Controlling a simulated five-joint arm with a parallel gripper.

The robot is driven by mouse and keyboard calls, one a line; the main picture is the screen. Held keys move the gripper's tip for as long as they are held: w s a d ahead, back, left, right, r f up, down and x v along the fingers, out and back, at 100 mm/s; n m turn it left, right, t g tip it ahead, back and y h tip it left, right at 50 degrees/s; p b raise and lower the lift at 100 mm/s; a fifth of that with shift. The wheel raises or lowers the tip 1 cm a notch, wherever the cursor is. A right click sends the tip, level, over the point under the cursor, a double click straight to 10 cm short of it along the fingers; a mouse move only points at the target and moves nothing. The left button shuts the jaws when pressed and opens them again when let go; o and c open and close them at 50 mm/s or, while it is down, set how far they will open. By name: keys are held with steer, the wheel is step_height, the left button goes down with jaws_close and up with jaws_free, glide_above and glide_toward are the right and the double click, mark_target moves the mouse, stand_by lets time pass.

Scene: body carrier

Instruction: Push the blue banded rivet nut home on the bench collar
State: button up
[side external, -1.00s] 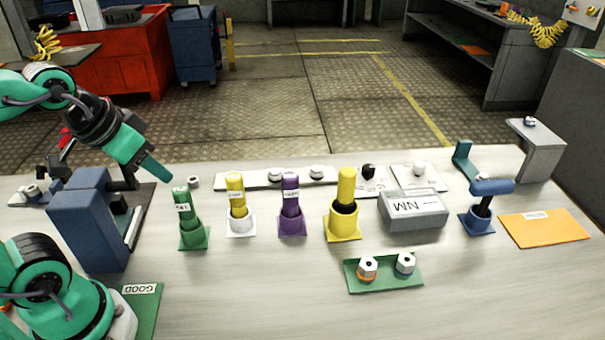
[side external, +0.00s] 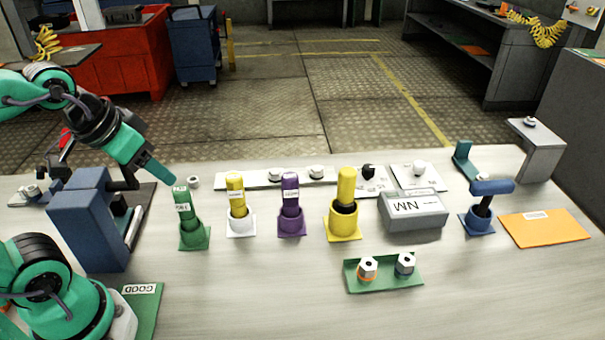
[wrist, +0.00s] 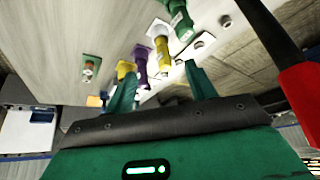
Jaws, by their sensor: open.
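The blue banded rivet nut (side external: 405,264) looks like the right one of two white nuts on a small green tray (side external: 385,286); its dark bluish band is small. The left nut (side external: 367,268) has an orange band. The tray also shows at the left of the wrist view (wrist: 88,68). A small white ring (side external: 193,182) lies on the bench behind the green holder; I cannot tell whether it is the bench collar. My gripper (side external: 170,180) is open and empty above the bench's left side, close to the green tool, far from the nut tray. Both jaws show in the wrist view (wrist: 160,78).
A row of upright tools in holders crosses the bench: green (side external: 185,212), yellow (side external: 236,195), purple (side external: 291,195) and larger yellow (side external: 346,187).

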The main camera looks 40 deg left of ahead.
steer(key=w+d+r+n+g, duration=0.1)
steer(key=w+d+g, duration=0.1)
steer(key=w+d, duration=0.65)
steer(key=w+d+r+n+g, duration=0.15)
steer(key=w+d, duration=0.45)
steer(key=w, duration=0.6)
steer(key=w+d+f, duration=0.2)
steer(key=d+f, duration=0.3)
steer(key=d, duration=0.2)
steer(key=w+d+f+g, duration=0.1)
steer(key=w+d+f, duration=0.1)
steer(key=d+f, duration=0.3)
steer(key=w+d+f+g, duration=0.1)
steer(key=w+d+f, duration=0.2)
steer(key=d+f, duration=0.3)
steer(key=shift+d+n, duration=0.25)
steer(key=shift+d, duration=1.75)
steer(key=shift+s+d+f, duration=0.1)
steer(key=shift+d+f, duration=0.1)
steer(key=shift+f, duration=0.15)
